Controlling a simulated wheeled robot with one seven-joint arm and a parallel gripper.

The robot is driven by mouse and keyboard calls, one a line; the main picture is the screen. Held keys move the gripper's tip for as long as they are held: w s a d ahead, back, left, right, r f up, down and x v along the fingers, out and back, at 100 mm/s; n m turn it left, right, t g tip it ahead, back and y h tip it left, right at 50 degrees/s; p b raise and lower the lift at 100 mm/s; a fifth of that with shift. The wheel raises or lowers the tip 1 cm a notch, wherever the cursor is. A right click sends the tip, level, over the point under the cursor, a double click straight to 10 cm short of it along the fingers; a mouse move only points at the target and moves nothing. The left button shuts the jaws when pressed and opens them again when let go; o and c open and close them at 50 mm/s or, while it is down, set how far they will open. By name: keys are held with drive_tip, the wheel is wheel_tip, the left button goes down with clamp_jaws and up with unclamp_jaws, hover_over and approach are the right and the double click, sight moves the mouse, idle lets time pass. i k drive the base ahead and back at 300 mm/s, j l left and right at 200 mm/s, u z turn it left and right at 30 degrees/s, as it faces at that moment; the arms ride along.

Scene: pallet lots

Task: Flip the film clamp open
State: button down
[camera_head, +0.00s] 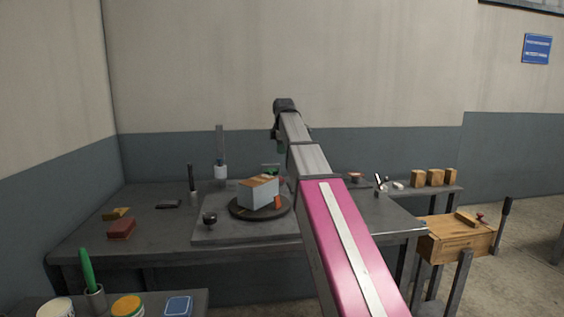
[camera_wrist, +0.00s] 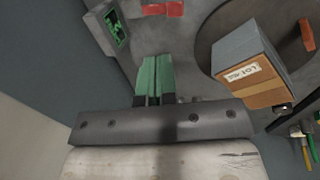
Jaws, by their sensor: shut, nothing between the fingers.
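My gripper (camera_wrist: 153,62) has green fingers lying side by side, shut and empty, over the grey plate in the wrist view. A grey and tan box (camera_wrist: 246,52) with a "LOT" label sits on a dark round turntable (camera_wrist: 205,42), to the right of the fingers. In the head view the box (camera_head: 258,194) and turntable (camera_head: 238,212) are on the bench, left of my arm. I cannot pick out the film clamp for certain. An orange piece (camera_head: 278,202) shows beside the box, and it also shows in the wrist view (camera_wrist: 307,34).
A unit with a green screen (camera_wrist: 117,32) and red pieces (camera_wrist: 163,9) lie near my fingers. A black knob (camera_head: 210,218) and a tall post (camera_head: 220,160) stand on the bench. Red block (camera_head: 121,229) lies left. The bench's left front is mostly clear.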

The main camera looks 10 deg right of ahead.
sight(277, 203)
drive_tip(key=k, duration=1.5)
